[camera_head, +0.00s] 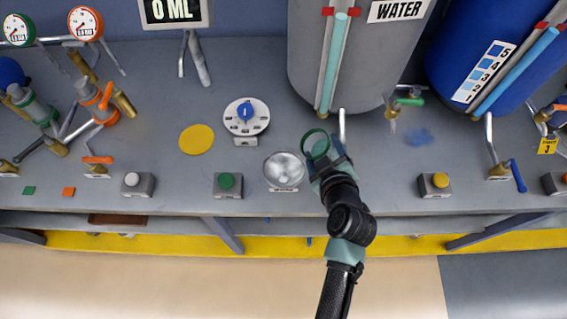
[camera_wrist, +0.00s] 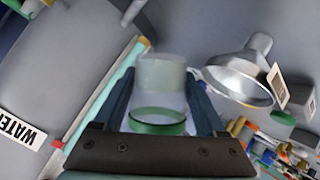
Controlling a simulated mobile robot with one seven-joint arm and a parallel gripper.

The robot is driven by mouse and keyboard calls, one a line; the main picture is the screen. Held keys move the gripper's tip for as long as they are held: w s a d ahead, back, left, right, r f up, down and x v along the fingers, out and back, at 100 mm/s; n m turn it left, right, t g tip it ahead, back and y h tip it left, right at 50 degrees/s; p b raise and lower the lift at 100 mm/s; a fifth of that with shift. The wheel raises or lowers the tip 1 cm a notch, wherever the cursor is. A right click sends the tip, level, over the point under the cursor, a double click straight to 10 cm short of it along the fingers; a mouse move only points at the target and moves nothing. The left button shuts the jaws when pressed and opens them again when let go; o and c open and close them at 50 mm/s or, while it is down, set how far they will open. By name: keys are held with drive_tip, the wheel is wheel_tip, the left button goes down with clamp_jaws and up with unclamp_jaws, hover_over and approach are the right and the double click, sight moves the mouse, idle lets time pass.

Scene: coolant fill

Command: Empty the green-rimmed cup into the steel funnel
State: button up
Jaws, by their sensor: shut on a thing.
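The clear cup with a green rim (camera_head: 317,144) is held by my gripper (camera_head: 328,163) just right of the steel funnel (camera_head: 284,168) in the head view. In the wrist view the cup's clear body (camera_wrist: 160,88) sits between both fingers, with the green rim (camera_wrist: 158,121) nearest the camera. My gripper (camera_wrist: 165,100) is shut on the cup. The cup looks roughly upright. I cannot tell how much liquid is in it. The funnel (camera_wrist: 238,78) also shows in the wrist view, beside the cup and apart from it.
A grey WATER tank (camera_head: 355,65) stands behind the cup, with its spout (camera_head: 342,125) close by. A blue tank (camera_head: 490,50) is at right. A display (camera_head: 174,10) reads 0 ML. A dial (camera_head: 246,117), yellow disc (camera_head: 196,139) and green button (camera_head: 227,181) lie left of the funnel.

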sight(309, 151)
drive_tip(key=shift+s+a+r+n+h+p, duration=0.1)
drive_tip(key=shift+a+r+n+h+p, duration=0.3)
drive_tip(key=shift+p, duration=0.45)
drive_tip(key=shift+a+f+n+h+p, duration=0.15)
drive_tip(key=shift+f+n+h+p, duration=0.25)
drive_tip(key=shift+n, duration=0.1)
idle(0.5)
drive_tip(key=shift+r+n+t+h+p, duration=0.4)
drive_tip(key=shift+h+p, duration=0.05)
drive_tip(key=shift+h, duration=0.05)
idle(0.6)
drive_tip(key=shift+f+n+h+b, duration=0.3)
drive_tip(key=shift+n+b, duration=0.1)
drive_tip(key=shift+b, duration=0.5)
drive_tip(key=shift+a+f+n+t+h+b, duration=0.1)
drive_tip(key=shift+f+n+t+h+b, duration=0.35)
drive_tip(key=shift+b, duration=2.3)
drive_tip(key=shift+s+a+r+n+h+b, duration=0.1)
drive_tip(key=shift+a+r+n+h+b, duration=0.1)
drive_tip(key=shift+a+n+h+b, duration=0.25)
drive_tip(key=shift+a+r+n+h+b, duration=0.15)
drive_tip(key=shift+a+n+b, duration=0.1)
drive_tip(key=shift+n+b, duration=0.25)
drive_tip(key=shift+a+r+n+t+h+b, duration=0.15)
drive_tip(key=shift+r+n+t+h+b, duration=0.15)
drive_tip(key=shift+b, duration=0.45)
